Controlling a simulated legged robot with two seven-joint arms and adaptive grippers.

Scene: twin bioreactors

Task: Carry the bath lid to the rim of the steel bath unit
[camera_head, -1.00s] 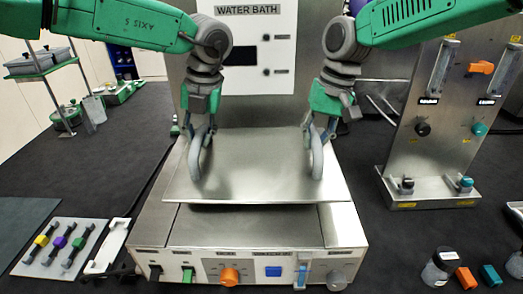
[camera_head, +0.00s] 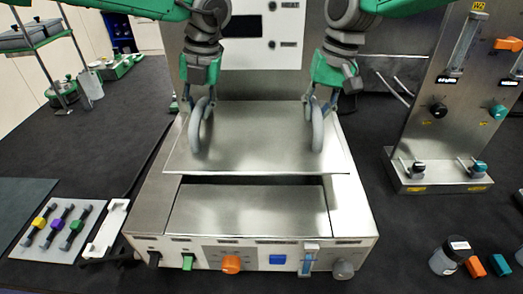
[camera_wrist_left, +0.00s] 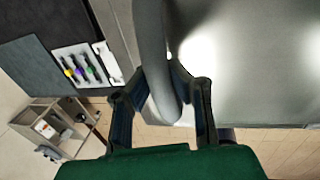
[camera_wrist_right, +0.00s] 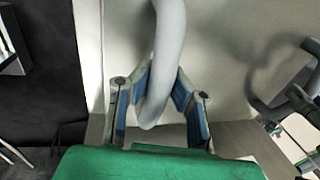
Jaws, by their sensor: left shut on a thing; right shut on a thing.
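The bath lid (camera_head: 258,150) is a flat steel plate with two grey curved handles. It is over the back part of the steel bath unit (camera_head: 345,205), and a dark gap shows below its front edge. My left gripper (camera_head: 197,112) is shut on the lid's left handle, which also shows between the fingers in the left wrist view (camera_wrist_left: 158,85). My right gripper (camera_head: 318,108) is shut on the right handle, which also shows in the right wrist view (camera_wrist_right: 163,60). Whether the lid's back edge touches the unit is hidden.
An upright steel panel with knobs (camera_head: 440,110) stands at the right. A tray with coloured clips (camera_head: 60,232) lies at the left. A small jar (camera_head: 447,258) and orange and teal blocks are at the front right. The dark bench at the left is mostly clear.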

